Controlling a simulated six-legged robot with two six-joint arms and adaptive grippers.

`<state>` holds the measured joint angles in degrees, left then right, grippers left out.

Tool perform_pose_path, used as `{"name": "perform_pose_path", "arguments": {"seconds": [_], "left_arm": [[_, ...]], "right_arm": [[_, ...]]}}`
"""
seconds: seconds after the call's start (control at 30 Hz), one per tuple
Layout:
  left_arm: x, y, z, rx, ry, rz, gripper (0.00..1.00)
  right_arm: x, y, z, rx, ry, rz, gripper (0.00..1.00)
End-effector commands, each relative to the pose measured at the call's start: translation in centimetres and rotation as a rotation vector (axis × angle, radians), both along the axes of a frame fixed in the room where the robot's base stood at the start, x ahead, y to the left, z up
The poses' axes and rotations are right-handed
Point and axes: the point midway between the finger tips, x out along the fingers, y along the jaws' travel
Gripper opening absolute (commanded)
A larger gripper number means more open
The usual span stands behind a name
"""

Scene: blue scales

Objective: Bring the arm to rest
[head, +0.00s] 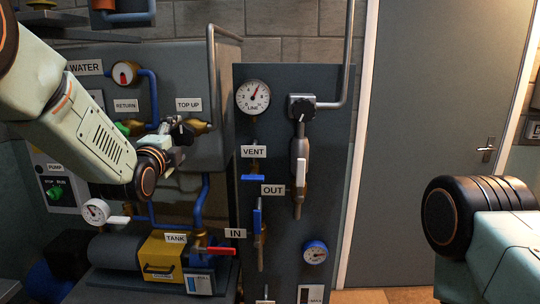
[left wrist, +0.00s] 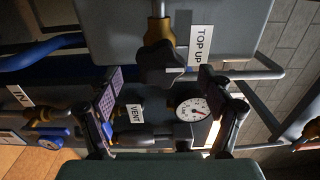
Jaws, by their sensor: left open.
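My left arm (head: 95,130) comes in from the left in the head view. Its gripper (head: 180,132) is small and partly hidden by the wrist, in front of the brass TOP UP valve (head: 200,126). In the left wrist view my left gripper (left wrist: 168,108) is open, its two padded fingers well apart with nothing held between them. The black star-shaped TOP UP knob (left wrist: 163,64) stands ahead of the fingers, apart from both as far as I can see. My right arm's thick black joint (head: 480,208) shows at the right; its gripper is out of the frame.
A dark panel (head: 335,130) carries the LINE gauge (head: 253,97), the blue VENT handle (head: 253,178), the white OUT lever (head: 301,172) and the blue IN lever (head: 257,220). A red TANK lever (head: 221,251) sits low. A grey door (head: 430,120) stands at the right.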

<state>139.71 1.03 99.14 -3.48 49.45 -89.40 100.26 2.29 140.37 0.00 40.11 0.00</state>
Motion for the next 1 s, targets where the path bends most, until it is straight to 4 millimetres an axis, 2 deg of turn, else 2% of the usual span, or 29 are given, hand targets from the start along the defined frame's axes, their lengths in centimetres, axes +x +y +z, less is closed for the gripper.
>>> {"name": "perform_pose_path", "arguments": {"seconds": [0.37,1.0], "left_arm": [[4.5,-0.2,0.0,0.000,-0.001,0.000,0.80],[4.3,-0.2,0.0,-0.526,0.020,0.001,0.80]], "right_arm": [[0.0,0.0,0.0,0.000,0.000,0.000,0.40],[0.0,0.0,2.9,0.000,0.000,0.000,0.40]]}}
